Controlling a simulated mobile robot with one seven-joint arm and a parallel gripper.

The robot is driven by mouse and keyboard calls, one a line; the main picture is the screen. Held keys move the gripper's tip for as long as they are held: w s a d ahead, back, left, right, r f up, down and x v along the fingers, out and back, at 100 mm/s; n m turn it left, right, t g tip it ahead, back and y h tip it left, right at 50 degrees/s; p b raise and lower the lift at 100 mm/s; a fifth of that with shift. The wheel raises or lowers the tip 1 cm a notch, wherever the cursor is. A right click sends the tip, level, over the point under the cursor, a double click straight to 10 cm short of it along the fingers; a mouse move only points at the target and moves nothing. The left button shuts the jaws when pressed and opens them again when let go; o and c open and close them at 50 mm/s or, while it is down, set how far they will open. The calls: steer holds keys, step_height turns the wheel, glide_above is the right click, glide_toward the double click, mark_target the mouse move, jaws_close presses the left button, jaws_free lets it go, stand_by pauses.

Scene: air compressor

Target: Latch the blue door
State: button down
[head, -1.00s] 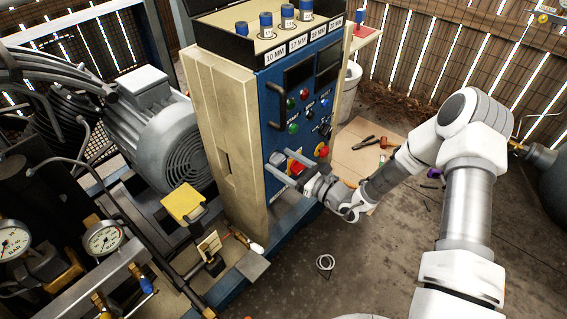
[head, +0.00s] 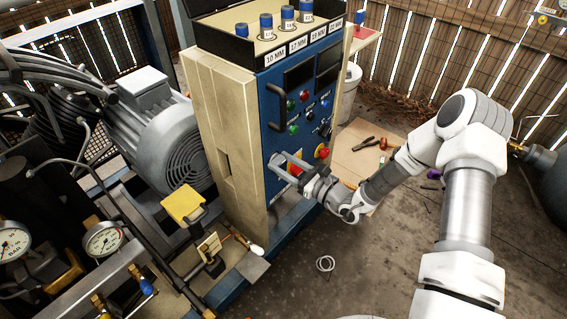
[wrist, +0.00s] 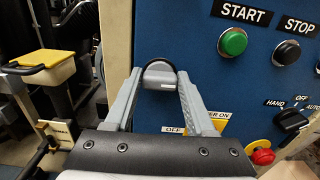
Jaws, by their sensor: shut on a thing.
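The blue door (head: 275,115) is the front panel of the beige cabinet and appears to lie flush with it. It also fills much of the wrist view (wrist: 215,80). A grey latch knob (wrist: 160,76) with a dark rim behind it sits on the door's lower left part. My gripper (head: 282,166) is at the door's lower left, with its two fingers on either side of the knob, shut on it. In the head view the fingers hide the knob. I cannot tell from these frames whether the latch is engaged.
A black door handle (head: 274,107) stands out above my gripper. A green START button (wrist: 233,42), a black STOP button (wrist: 288,53) and a red knob (head: 322,152) are to the right. A yellow box (head: 183,204) stands left of the cabinet. The floor in front is open.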

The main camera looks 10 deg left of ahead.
steer(key=n, duration=0.4)
steer(key=shift+s+f, duration=0.1)
steer(key=n+b, duration=0.1)
steer(key=n, duration=0.3)
steer(key=shift+f+n, duration=0.1)
steer(key=shift+n, duration=0.3)
steer(key=n+b, duration=0.1)
steer(key=n, duration=0.1)
steer(key=n+b, duration=0.1)
steer(key=n, duration=0.1)
steer(key=shift+s+a+f+n, duration=0.1)
steer(key=shift+f+n, duration=0.05)
steer(key=shift+n, duration=0.15)
steer(key=shift+n+b, duration=1.1)
steer(key=shift+n, duration=1.1)
steer(key=shift+c, duration=1.2)
jaws_free()
steer(key=p+v, duration=0.2)
steer(key=v, duration=1.5)
steer(key=shift+d+p, duration=0.2)
steer(key=shift+p, duration=0.2)
